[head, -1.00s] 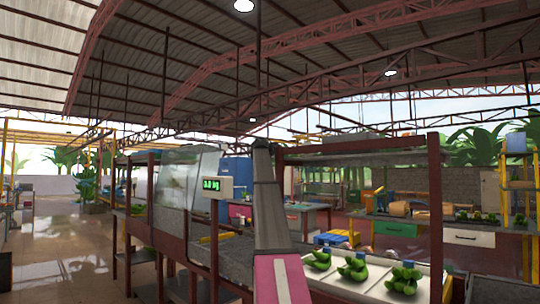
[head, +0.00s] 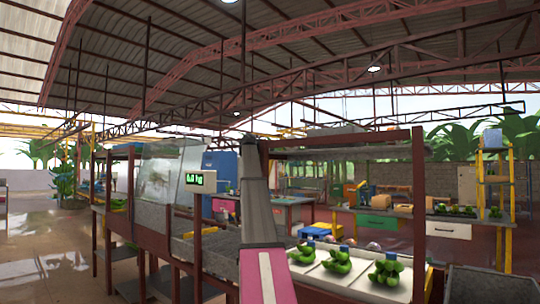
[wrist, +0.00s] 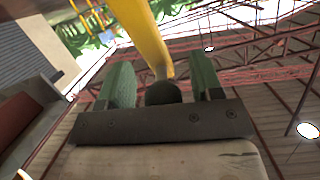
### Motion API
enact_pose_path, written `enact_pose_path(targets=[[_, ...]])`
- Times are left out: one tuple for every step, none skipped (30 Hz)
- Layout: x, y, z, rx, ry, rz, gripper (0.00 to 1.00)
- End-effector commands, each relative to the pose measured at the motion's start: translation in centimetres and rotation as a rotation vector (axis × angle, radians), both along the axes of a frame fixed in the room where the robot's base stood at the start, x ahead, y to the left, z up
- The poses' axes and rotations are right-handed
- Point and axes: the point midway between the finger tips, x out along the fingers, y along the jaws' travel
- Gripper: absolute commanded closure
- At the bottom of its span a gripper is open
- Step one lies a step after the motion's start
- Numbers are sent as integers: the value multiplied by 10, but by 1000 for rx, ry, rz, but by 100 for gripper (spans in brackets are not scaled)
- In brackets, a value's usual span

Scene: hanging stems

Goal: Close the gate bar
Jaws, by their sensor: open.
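My gripper (wrist: 163,82) is open, with one green finger on each side of that end. A dark round piece (wrist: 163,93) sits between the fingers at the bar's lower end. I cannot tell whether the bar touches either finger. In the head view my arm rises in front of the benches, and its far end is too small to read. I cannot pick out the gate bar there for certain.
A bench with white trays (head: 337,280) of green bananas (head: 337,258) stands at right of my arm. A green-lit scale display (head: 200,182) and a clear panel (head: 167,180) stand at left. Open shiny floor (head: 40,250) lies far left. Dark bars hang from the roof.

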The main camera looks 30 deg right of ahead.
Motion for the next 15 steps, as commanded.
enact_pose_path(targets=[[0,0,1,-1,0,0,41],[0,1,1,-1,-1,1,41],[0,2,1,-1,-1,1,41],[-1,3,2,-2,-1,1,41],[-2,5,2,-2,-1,1,41],[-3,7,3,-2,-1,1,41],[-4,10,4,-2,-1,1,41],[-5,12,4,-2,-1,2,41],[-7,17,6,-2,-1,2,41],[-8,21,7,-3,-2,1,41],[-10,25,8,-2,-2,3,41],[-12,32,10,-2,-2,2,41],[-14,37,11,-1,-2,2,41],[-16,41,12,-1,-2,2,41],[-19,48,14,-1,-2,2,41]])
